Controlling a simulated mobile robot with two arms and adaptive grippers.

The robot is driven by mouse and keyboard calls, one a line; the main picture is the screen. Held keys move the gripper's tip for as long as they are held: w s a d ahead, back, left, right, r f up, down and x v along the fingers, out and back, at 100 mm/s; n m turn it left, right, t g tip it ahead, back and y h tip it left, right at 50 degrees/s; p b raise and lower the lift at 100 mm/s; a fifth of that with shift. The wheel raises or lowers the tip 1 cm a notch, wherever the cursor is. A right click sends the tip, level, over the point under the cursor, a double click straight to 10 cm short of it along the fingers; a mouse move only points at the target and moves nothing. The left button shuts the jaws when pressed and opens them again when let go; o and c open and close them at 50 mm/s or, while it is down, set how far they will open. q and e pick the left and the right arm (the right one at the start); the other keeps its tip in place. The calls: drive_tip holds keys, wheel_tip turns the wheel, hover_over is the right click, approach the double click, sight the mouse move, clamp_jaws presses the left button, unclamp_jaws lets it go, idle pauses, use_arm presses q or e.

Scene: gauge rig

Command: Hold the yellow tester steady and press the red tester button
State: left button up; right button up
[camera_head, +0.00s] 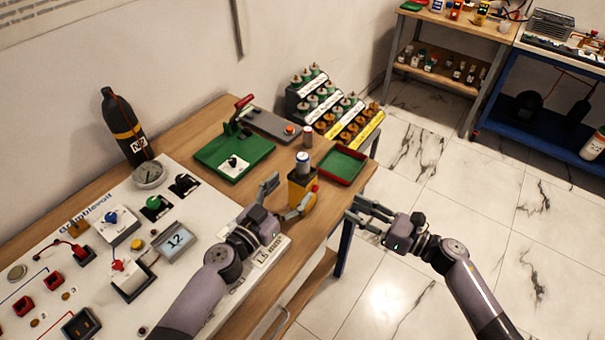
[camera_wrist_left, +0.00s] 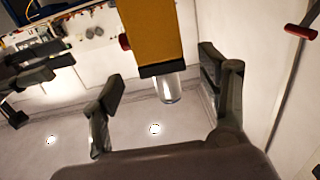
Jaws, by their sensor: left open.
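My right gripper (camera_head: 356,208) is open and empty, right of the tester, apart from the button.
A green tray with a red rim (camera_head: 342,165) lies just behind the tester. A green press fixture (camera_head: 234,157) and a bottle rack (camera_head: 320,98) stand further back. A white instrument panel (camera_head: 205,219) fills the left. Open floor lies right of the table.

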sight(296, 183)
use_arm(q)
drive_tip(key=x, duration=0.5)
drive_tip(key=shift+w, duration=0.25)
drive_tip(key=shift+w+d+r, duration=0.15)
drive_tip(key=shift+w+d, duration=0.2)
drive_tip(key=shift+c, duration=0.4)
drive_tip(key=c, duration=1.3)
drive_tip(key=shift+c, duration=0.5)
use_arm(e)
clamp_jaws()
